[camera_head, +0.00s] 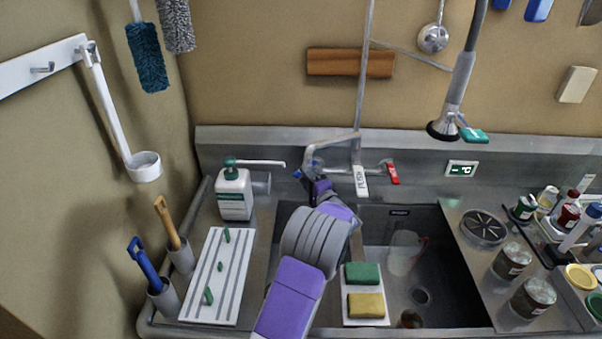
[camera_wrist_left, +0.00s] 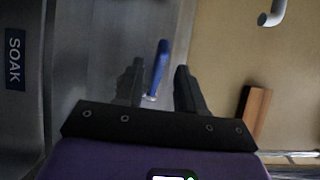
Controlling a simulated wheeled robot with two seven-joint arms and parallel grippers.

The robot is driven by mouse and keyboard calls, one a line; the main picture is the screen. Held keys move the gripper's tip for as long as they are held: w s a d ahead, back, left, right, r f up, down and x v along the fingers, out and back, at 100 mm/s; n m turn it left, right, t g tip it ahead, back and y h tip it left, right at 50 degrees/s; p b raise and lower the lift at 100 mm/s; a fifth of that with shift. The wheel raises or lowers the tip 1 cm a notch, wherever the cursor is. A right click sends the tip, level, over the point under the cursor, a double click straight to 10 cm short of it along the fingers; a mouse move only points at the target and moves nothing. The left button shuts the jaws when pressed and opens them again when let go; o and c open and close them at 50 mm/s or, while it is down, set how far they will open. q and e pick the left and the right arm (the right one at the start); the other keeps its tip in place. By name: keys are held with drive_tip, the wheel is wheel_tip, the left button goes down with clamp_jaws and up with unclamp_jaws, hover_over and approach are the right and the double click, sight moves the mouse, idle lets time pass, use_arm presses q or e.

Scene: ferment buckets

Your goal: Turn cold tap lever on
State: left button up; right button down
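The cold tap lever is blue. Only a small blue part of the cold lever (camera_head: 297,174) shows in the head view, at the left of the metal tap (camera_head: 335,142). In the left wrist view the blue lever (camera_wrist_left: 160,66) stands between the two dark fingers, with a gap on each side. My left gripper (camera_head: 318,186) is at the tap's left side, partly hidden by its own wrist. In the left wrist view this gripper (camera_wrist_left: 158,88) is open and holds nothing. My right gripper is in neither view.
A red lever (camera_head: 393,174) and a white PUSH tag (camera_head: 360,182) are right of the cold lever. A soap bottle (camera_head: 234,192) stands to the left. Sponges (camera_head: 363,274) lie on a white board by the sink basin (camera_head: 425,260). The steel backsplash (camera_head: 260,145) is close behind.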

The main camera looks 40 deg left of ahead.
use_arm(q)
drive_tip(key=shift+x, duration=1.8)
clamp_jaws()
